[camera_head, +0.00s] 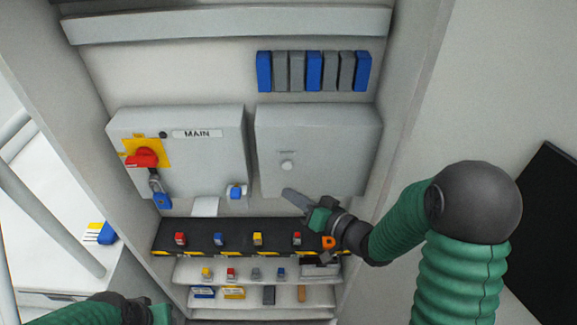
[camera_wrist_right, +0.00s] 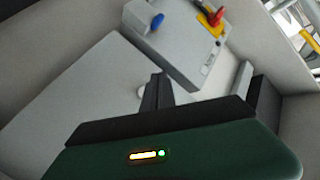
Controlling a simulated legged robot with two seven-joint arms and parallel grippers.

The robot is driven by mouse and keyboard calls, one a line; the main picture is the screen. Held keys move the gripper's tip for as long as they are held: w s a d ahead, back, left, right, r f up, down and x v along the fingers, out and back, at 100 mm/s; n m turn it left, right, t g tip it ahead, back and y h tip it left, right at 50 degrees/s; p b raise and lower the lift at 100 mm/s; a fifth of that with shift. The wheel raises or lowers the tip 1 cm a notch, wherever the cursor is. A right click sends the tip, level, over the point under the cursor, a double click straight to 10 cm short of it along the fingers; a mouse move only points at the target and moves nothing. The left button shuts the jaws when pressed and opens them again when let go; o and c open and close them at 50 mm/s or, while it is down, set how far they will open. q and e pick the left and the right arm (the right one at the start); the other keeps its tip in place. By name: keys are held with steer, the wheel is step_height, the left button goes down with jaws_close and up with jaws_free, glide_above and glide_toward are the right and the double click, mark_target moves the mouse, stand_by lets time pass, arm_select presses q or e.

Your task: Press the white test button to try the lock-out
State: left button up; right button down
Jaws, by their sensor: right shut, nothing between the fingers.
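The white test button (camera_head: 287,165) is a small round knob on the front of the right grey box (camera_head: 340,135). My right gripper (camera_head: 288,193) is shut and empty, just below the button in the head view, apart from it as far as I can tell. In the right wrist view the shut fingers (camera_wrist_right: 156,92) partly hide the pale button (camera_wrist_right: 141,92). The MAIN box (camera_head: 205,155) carries a red switch handle (camera_head: 141,158) on a yellow plate, with a blue padlock (camera_head: 162,201) hanging below. My left gripper (camera_head: 160,314) is at the bottom edge, fingers hidden.
A black shelf (camera_head: 265,238) with yellow marks holds several small padlocks under the boxes. Lower shelves hold more locks and tags. Blue and grey modules (camera_head: 313,70) sit above. A cabinet side wall (camera_head: 400,90) stands right of the box.

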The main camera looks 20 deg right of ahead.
mark_target(287, 165)
arm_select(q)
steer(key=shift+r, duration=0.1)
arm_select(e)
steer(key=w+d, duration=0.1)
steer(key=w, duration=0.5)
steer(key=shift+d, duration=0.35)
arm_select(q)
steer(key=shift+a, duration=0.3)
arm_select(e)
steer(key=shift+w+a, duration=0.1)
steer(key=shift+a, duration=0.15)
arm_select(q)
steer(key=shift+d, duration=0.15)
arm_select(e)
steer(key=shift+d, duration=0.15)
arm_select(q)
steer(key=shift+r+p, duration=0.1)
steer(key=shift+p, duration=0.2)
arm_select(e)
steer(key=shift+w, duration=0.1)
arm_select(q)
steer(key=shift+r, duration=0.1)
arm_select(e)
steer(key=shift+w, duration=0.25)
